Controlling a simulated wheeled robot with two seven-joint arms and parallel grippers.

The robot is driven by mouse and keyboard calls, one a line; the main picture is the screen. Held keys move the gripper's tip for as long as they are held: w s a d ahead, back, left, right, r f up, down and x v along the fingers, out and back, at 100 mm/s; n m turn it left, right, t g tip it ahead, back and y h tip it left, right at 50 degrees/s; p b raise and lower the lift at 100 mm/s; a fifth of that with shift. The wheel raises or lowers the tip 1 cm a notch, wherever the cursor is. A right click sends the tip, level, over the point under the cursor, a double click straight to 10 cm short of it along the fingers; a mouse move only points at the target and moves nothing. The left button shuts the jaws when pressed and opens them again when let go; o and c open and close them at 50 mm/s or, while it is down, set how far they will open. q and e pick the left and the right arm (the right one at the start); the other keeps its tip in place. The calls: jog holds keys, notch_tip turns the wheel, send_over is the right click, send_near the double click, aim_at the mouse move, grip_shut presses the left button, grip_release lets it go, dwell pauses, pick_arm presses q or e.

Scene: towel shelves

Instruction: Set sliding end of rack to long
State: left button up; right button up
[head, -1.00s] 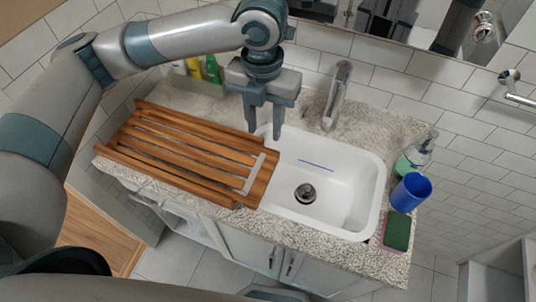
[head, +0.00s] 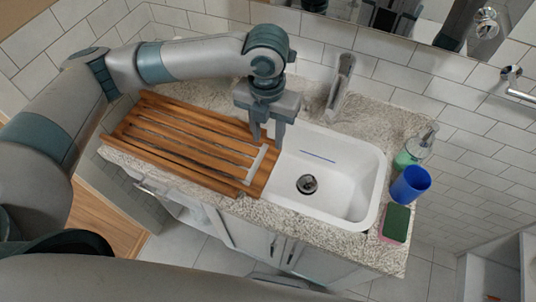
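The wooden slatted rack (head: 188,140) lies on the counter left of the sink. Its right end (head: 264,171), with a light grey strip (head: 256,163) beside it, reaches over the sink's left rim. My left gripper (head: 268,146) points down at the far right corner of the rack, by that end. Its two fingers are apart, one on the rack side and one on the sink side. I cannot tell whether they touch the rack. The gripper partly hides the rack's far right corner. My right gripper is not in view.
The tiled wall and a mirror are close behind.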

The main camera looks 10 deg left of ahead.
aim_at(269, 161)
pick_arm(q)
notch_tip(269, 161, down, 11)
jog(key=shift+r+p, duration=0.2)
jog(key=shift+p, duration=0.85)
jog(key=shift+c, duration=0.3)
jog(key=shift+d, duration=0.1)
grip_shut()
